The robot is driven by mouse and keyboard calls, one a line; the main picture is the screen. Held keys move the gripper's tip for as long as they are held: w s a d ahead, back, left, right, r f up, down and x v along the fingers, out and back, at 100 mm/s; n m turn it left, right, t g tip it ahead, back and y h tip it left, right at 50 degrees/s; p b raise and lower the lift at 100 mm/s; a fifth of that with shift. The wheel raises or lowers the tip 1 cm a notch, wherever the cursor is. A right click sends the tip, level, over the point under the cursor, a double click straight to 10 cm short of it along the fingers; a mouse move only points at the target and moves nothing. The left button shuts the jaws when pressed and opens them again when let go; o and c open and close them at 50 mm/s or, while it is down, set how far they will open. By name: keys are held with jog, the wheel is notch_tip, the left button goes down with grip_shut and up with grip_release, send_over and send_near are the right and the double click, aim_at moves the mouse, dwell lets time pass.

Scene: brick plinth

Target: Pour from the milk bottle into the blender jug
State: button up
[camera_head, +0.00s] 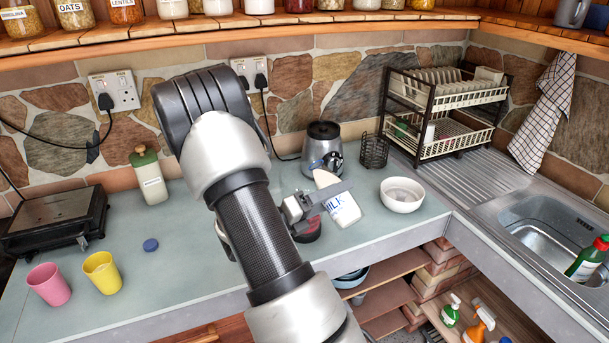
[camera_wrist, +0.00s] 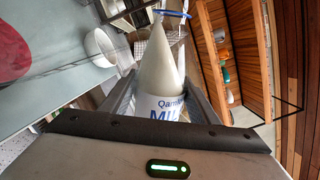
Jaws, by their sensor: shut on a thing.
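The milk bottle (camera_head: 343,208), white with blue lettering, leans with its neck up and left in the head view. My gripper (camera_head: 318,204) is shut around its body. In the wrist view the bottle (camera_wrist: 165,75) stands between both fingers, neck pointing away, with a blue ring (camera_wrist: 174,14) at its mouth. A red and black thing (camera_head: 309,232) sits below my gripper, mostly hidden; a red surface (camera_wrist: 12,48) shows at the wrist view's left. No flow of milk shows.
A blue cap (camera_head: 151,245), pink cup (camera_head: 49,284) and yellow cup (camera_head: 102,273) are left.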

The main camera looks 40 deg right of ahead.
jog(key=shift+s+r+n+p, duration=0.2)
jog(key=shift+n+p, duration=0.15)
jog(key=shift+n, duration=0.65)
dwell(0.5)
jog(key=shift+w+r+n+p, duration=0.75)
jog(key=shift+n+p, duration=0.15)
jog(key=shift+p, duration=0.8)
dwell(0.5)
jog(key=shift+r+n, duration=0.5)
jog(key=shift+n, duration=0.1)
dwell(1.8)
jog(key=shift+f, duration=0.1)
